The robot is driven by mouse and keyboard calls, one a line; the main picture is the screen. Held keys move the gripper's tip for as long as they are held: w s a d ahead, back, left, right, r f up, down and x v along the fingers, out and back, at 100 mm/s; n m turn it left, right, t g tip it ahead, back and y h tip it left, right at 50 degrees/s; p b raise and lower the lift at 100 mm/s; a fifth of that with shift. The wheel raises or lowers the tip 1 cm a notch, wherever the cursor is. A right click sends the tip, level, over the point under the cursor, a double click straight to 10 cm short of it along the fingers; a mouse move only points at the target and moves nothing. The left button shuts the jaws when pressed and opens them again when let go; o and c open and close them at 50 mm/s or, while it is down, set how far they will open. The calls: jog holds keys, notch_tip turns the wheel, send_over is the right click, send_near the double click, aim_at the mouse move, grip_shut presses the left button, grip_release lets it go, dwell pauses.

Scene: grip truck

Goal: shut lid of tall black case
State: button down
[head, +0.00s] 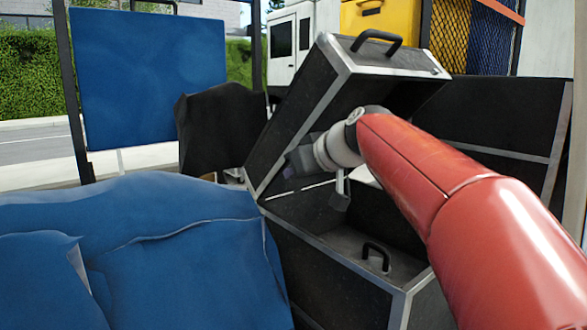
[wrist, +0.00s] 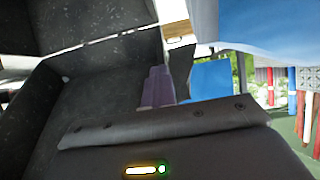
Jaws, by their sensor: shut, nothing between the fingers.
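The tall black case (head: 320,285) stands open in the middle of the head view, with silver metal edges. Its lid (head: 298,105) is raised and tilted back, with a black handle (head: 378,42) on its upper side. My gripper (head: 300,162) is shut and empty, in the opening between lid and body near the left edge. The wrist view shows its closed fingers (wrist: 158,88) in front of the dark speckled inner walls (wrist: 100,100). I cannot tell whether the fingers touch the lid. My red arm hides the case's right part.
Blue padded blankets (head: 150,255) lie close along the case's left side. A dark draped object (head: 220,130) stands behind it. A blue panel (head: 150,80) hangs at back left. A yellow cabinet (head: 385,25) and another black case (head: 500,120) stand behind right.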

dwell(0.3)
jog(key=shift+s+d+f, duration=0.4)
jog(key=shift+s+f, duration=0.2)
jog(key=shift+f, duration=0.05)
jog(key=shift+s+d+f, duration=0.35)
jog(key=shift+s+f, duration=0.2)
jog(key=shift+f, duration=0.05)
jog(key=c, duration=2.2)
grip_release()
jog(key=c, duration=1.3)
grip_release()
jog(key=v, duration=1)
